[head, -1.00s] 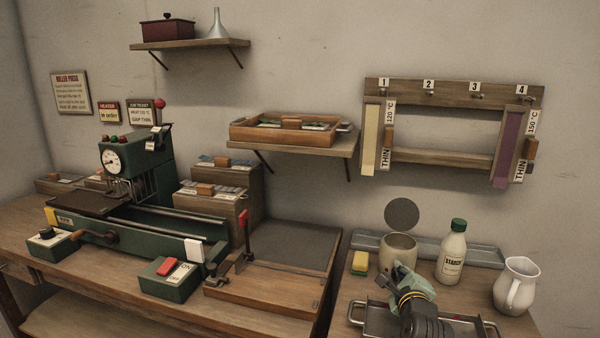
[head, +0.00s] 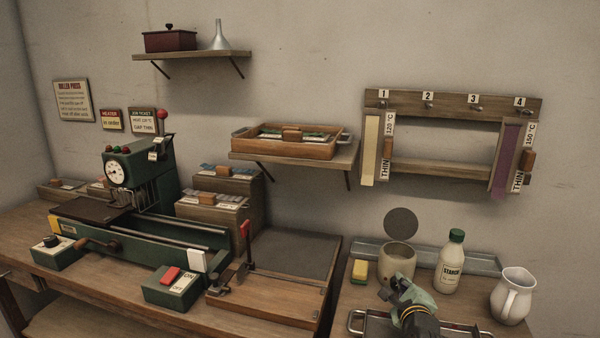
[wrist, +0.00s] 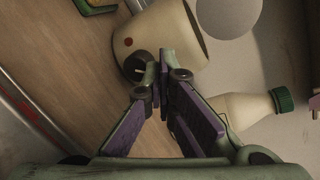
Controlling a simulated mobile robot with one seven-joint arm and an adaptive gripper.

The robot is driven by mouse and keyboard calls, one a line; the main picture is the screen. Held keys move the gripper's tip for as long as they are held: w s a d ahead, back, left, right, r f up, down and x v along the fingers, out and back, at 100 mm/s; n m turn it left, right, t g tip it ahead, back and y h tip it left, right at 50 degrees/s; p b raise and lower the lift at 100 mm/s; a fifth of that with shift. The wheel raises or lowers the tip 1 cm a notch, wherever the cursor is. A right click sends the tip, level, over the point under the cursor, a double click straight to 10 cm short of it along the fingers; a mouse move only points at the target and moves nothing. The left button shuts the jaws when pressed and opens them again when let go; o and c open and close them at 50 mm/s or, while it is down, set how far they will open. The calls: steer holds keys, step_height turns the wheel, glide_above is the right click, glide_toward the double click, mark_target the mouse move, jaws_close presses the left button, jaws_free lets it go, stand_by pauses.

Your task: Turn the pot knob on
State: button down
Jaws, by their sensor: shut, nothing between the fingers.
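The pot (head: 392,268) is a cream, rounded vessel on the right-hand table. A grey round disc (head: 401,222) shows just behind and above its rim. In the wrist view the pot (wrist: 178,36) has a dark round knob (wrist: 134,68) with a pale mark, low on its side, and a red dot above it. My gripper (wrist: 160,72) is shut and empty. Its fingertips appear right beside the knob and cover part of it; I cannot tell whether they touch. In the head view my gripper (head: 385,293) is in front of the pot and hides its lower front.
A starch bottle (head: 451,262) and a white jug (head: 512,296) stand right of the pot. A yellow sponge (head: 359,270) lies to its left. A metal tray (head: 357,321) lies under my arm. The green roller press (head: 140,230) fills the left bench.

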steer(key=shift+d+f+p, duration=0.25)
steer(key=shift+d+p, duration=0.25)
steer(key=shift+p, duration=0.1)
steer(key=shift+f, duration=0.25)
steer(key=shift+s+d+r+p, duration=0.1)
steer(key=shift+d+r+p, duration=0.15)
steer(key=shift+p, duration=0.5)
steer(key=shift+a+f+p+v, duration=0.1)
steer(key=shift+f+p+v, duration=0.15)
steer(key=shift+v, duration=0.7)
steer(key=shift+a+f+p+v, duration=0.15)
steer(key=shift+p+v, duration=0.15)
steer(key=shift+v, duration=0.7)
steer(key=shift+a+f+p+v, duration=0.1)
steer(key=shift+f+p+v, duration=0.15)
steer(key=shift+v, duration=0.7)
steer(key=shift+s+r, duration=0.1)
